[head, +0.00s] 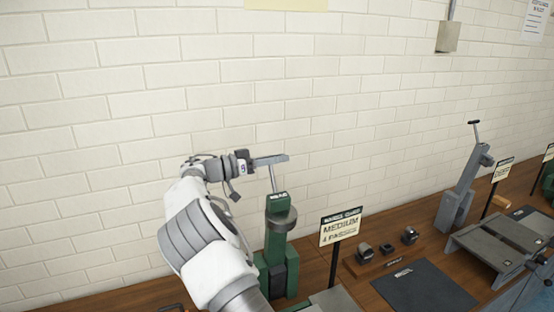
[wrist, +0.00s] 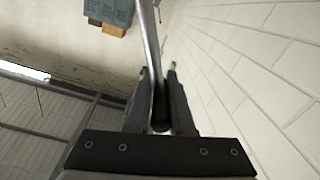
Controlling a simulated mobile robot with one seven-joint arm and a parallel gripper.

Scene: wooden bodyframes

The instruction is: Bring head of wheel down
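The green wheel machine (head: 278,250) stands on the bench at the centre of the head view. A thin metal rod (head: 272,180) rises from its top to a grey crossbar handle (head: 270,160). My gripper (head: 246,164) is at the left end of this handle, and my arm comes up from the lower left. In the wrist view a metal bar (wrist: 152,50) runs between the two dark fingers of my gripper (wrist: 160,85). The fingers stand close together around it and appear shut on it; the exact contact is hard to see.
Small dark metal parts (head: 387,249) and a black mat (head: 425,288) lie on the wooden bench (head: 358,270). A grey machine (head: 458,190) stands farther right. The brick wall (head: 120,130) is close behind.

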